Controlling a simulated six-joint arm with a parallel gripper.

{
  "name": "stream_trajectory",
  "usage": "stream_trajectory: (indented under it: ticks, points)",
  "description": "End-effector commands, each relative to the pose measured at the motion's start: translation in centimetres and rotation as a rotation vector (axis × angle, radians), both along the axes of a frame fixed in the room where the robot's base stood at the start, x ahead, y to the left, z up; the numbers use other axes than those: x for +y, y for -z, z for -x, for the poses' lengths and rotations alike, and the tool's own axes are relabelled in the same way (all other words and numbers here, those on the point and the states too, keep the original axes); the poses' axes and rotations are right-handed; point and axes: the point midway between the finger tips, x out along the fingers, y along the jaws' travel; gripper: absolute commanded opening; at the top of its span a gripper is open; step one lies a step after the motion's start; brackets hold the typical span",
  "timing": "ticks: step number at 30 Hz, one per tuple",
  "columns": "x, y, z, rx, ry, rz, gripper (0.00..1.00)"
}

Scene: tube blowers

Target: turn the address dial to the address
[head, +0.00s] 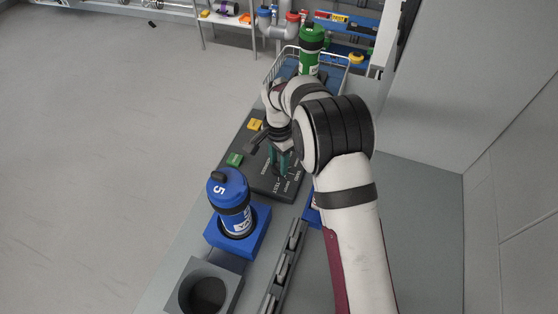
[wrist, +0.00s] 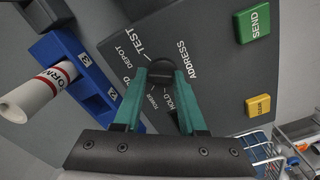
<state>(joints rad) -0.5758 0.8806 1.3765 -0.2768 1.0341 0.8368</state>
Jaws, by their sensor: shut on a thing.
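The dark control panel (head: 262,182) lies in the middle of the head view. In the wrist view, the black address dial (wrist: 160,70) sits on the panel (wrist: 215,60), ringed by white labels that include TEST, DEPOT, HOLD and TOWER, with ADDRESS beside them. My gripper (wrist: 162,78) has its two teal fingers on either side of the dial knob, shut on it. In the head view my gripper (head: 281,160) points down onto the panel, and my arm and fingers hide the dial. I cannot tell which label the dial points to.
A green SEND button (wrist: 257,22) and a yellow button (wrist: 258,105) are on the panel. A blue rack (wrist: 75,80) holds a white rolled form (wrist: 40,92). A blue-capped canister (head: 230,190) stands in a blue holder (head: 222,243).

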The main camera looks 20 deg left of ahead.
Motion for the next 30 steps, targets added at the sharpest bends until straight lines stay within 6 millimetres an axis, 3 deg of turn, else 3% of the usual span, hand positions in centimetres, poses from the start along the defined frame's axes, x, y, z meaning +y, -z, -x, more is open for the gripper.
stream_trajectory:
  ticks: [22, 23, 27, 30]
  points:
    - [0.03, -0.03, -0.07, -0.003, 0.073, -0.001, 0.00]
    - [0.03, -0.03, -0.07, -0.003, 0.073, -0.001, 0.46]
    - [0.02, -0.02, -0.05, -0.001, 0.073, 0.000, 0.71]
    - [0.02, -0.02, -0.04, -0.001, 0.073, 0.000, 0.71]
